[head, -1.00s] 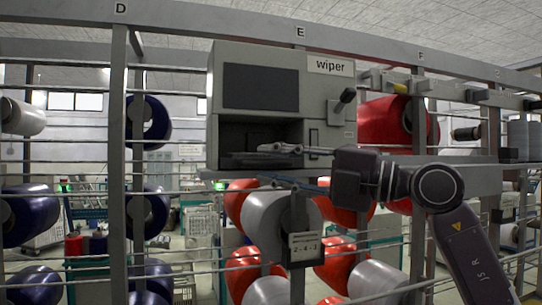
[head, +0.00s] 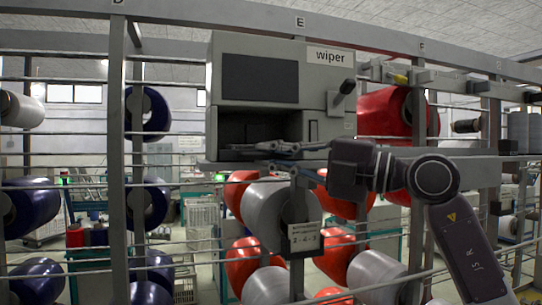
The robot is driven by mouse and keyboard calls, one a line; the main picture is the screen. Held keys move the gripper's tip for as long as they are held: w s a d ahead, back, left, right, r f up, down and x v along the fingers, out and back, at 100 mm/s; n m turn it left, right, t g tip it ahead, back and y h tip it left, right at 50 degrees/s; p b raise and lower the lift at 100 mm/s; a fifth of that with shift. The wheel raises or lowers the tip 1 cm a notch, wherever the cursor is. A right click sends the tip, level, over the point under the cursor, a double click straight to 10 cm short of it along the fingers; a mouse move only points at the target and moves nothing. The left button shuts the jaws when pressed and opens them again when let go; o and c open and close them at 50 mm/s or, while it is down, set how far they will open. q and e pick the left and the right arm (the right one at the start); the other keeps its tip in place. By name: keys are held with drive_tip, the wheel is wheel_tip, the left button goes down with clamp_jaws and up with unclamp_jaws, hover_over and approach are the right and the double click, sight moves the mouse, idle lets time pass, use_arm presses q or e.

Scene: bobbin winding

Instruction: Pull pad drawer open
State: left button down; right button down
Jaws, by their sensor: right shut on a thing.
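The grey box labelled "wiper" (head: 312,85) is fixed on the rack at the centre. A dark recess (head: 240,128) is open in its lower front. A dark flat part (head: 240,154), which looks like the pad drawer, lies at the bottom of the recess. My right gripper (head: 266,156) reaches in from the right, with its fingers in front of the box's lower edge. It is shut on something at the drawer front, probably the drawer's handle. The fingers hide the handle, and how far the drawer is out cannot be told. My left gripper is not in view.
A black lever (head: 345,92) sticks out from the box's right side. Red and grey bobbins (head: 265,215) hang below, with a tag plate (head: 304,238). Dark blue bobbins (head: 148,115) are on the left. Rack posts (head: 118,180) and horizontal rods surround the box.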

drive_tip(key=s+b, duration=0.1)
drive_tip(key=s+d+b, duration=0.1)
drive_tip(key=s, duration=0.1)
drive_tip(key=s+b, duration=0.1)
drive_tip(key=shift+s+d+f, duration=0.3)
drive_tip(key=shift+f, duration=0.1)
drive_tip(key=s+d+b, duration=0.2)
drive_tip(key=s, duration=0.4)
drive_tip(key=shift+r, duration=0.35)
drive_tip(key=c, duration=2)
unclamp_jaws()
drive_tip(key=shift+w, duration=0.1)
drive_tip(key=v, duration=1.2)
drive_tip(key=shift+f, duration=0.1)
